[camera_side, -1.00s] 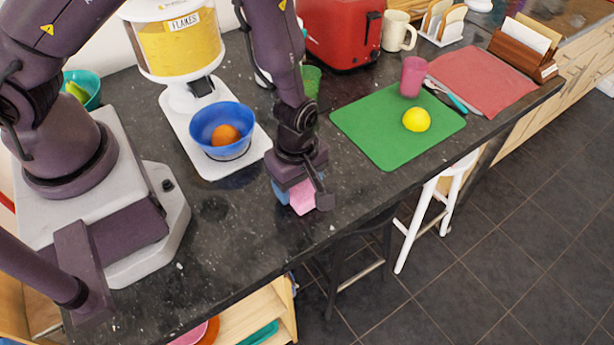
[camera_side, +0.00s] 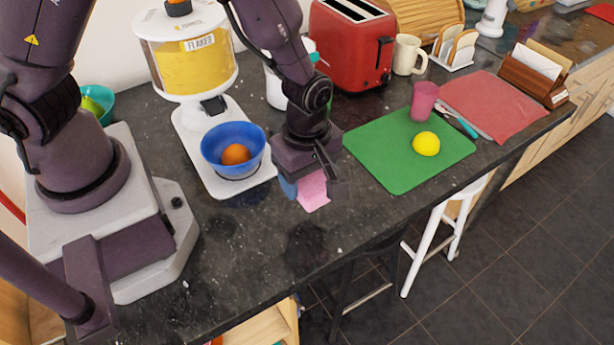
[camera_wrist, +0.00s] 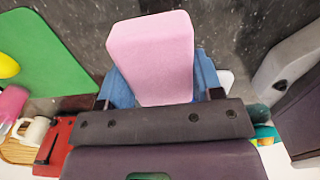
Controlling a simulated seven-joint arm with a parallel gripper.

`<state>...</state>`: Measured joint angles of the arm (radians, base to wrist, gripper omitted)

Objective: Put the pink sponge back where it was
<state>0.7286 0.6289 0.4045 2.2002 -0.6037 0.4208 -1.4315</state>
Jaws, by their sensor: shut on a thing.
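My gripper (camera_side: 311,180) is shut on the pink sponge (camera_side: 314,192), which hangs below it above the dark counter, near the front edge. The sponge also shows in the wrist view (camera_wrist: 152,52), a pale pink block between the blue fingers and sticking out past their tips. In the side view, the gripper hides the sponge's upper part. A gap to the counter seems to show, but its height is hard to judge. No marked spot for the sponge is visible.
Left of my gripper is a blue bowl (camera_side: 233,147) with an orange, under a cereal dispenser (camera_side: 190,58). To the right lies a green mat (camera_side: 385,163) with a yellow lemon (camera_side: 426,144) and pink cup (camera_side: 423,100). A red toaster (camera_side: 350,45) stands behind. Front counter is bare.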

